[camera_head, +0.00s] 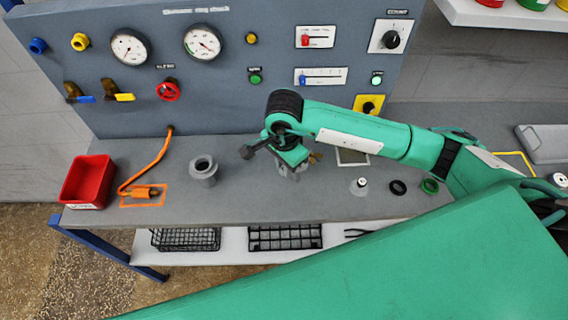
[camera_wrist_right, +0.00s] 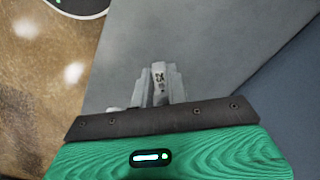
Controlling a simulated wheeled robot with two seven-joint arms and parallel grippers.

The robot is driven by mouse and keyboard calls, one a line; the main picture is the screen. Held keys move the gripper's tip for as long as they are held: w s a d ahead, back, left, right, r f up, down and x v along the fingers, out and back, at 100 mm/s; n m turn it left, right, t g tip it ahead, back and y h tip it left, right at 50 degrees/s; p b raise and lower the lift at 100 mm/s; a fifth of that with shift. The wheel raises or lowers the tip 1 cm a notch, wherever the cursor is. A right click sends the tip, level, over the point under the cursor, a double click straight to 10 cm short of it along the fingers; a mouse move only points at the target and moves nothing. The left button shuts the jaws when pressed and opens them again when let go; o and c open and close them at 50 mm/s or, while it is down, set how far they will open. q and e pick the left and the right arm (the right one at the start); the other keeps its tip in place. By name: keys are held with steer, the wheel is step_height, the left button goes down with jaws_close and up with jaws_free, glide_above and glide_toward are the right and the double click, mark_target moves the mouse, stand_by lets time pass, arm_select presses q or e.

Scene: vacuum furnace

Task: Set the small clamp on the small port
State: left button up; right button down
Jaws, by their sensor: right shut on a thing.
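My right gripper (camera_head: 291,163) points down over the middle of the bench in the head view. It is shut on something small. In the wrist view a pale grey piece with dark marks (camera_wrist_right: 159,75) shows between the fingers; I take it to be the small clamp, though little of it is visible. A brass-coloured bit (camera_head: 316,157) shows beside the gripper. A grey fitting (camera_head: 293,174) lies just under the gripper, mostly hidden; it may be the small port. Contact with it cannot be told. A wider grey port (camera_head: 203,172) stands open to the left. My left gripper is out of view.
A red bin (camera_head: 86,183) and an orange tool (camera_head: 142,192) on a cord are at the left of the bench (camera_head: 245,205). A small white-topped part (camera_head: 360,186), a black ring (camera_head: 398,187) and a green ring (camera_head: 430,186) lie right. The gauge panel (camera_head: 225,90) rises behind.

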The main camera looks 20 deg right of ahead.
steer(key=c, duration=1.3)
jaws_free()
step_height(320, 180, up, 14)
steer(key=b, duration=0.3)
steer(key=shift+b, duration=0.35)
steer(key=shift+f, duration=0.2)
